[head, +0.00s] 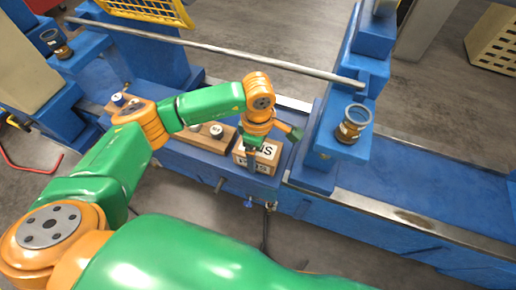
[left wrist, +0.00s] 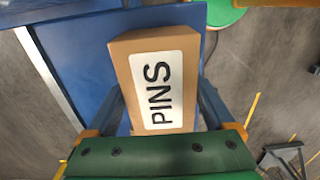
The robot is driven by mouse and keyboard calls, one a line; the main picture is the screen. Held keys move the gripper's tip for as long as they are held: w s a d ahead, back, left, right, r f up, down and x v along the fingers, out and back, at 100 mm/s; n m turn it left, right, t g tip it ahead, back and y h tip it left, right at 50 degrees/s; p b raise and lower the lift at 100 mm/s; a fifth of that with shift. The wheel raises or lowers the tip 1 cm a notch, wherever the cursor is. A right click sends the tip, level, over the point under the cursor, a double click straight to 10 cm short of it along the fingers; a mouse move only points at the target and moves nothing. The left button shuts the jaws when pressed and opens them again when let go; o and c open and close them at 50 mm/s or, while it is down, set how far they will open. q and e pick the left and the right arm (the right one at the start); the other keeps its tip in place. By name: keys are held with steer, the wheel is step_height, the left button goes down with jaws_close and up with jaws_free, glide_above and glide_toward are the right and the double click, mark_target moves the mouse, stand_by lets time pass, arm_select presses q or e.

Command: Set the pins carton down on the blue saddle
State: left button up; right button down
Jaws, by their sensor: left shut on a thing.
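The pins carton (head: 268,157) is a small brown box with a white label; its label reads PINS in the left wrist view (left wrist: 158,88). My left gripper (head: 258,146) is shut on the carton, with one finger on each side in the left wrist view (left wrist: 163,98). The blue saddle (head: 190,160) is the flat blue block across the bed, and the carton is at its right end. Blue surface (left wrist: 72,50) shows behind the carton in the left wrist view. I cannot tell whether the carton's bottom touches it. My right gripper is not in view.
Wooden blocks with round knobs (head: 216,131) lie on the saddle left of the carton. A blue upright stand (head: 325,140) with a brown jar (head: 352,124) stands close at right. A long metal bar (head: 220,48) crosses behind. The blue bed (head: 430,190) at right is clear.

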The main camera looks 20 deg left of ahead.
arm_select(q)
steer(key=shift+w, duration=0.1)
steer(key=o, duration=1.4)
steer(key=shift+f, duration=0.1)
steer(key=shift+o, duration=0.2)
steer(key=shift+r, duration=0.7)
step_height(320, 180, up, 11)
steer(key=shift+d+b, duration=0.1)
steer(key=shift+b, duration=0.9)
steer(key=shift+f, duration=0.1)
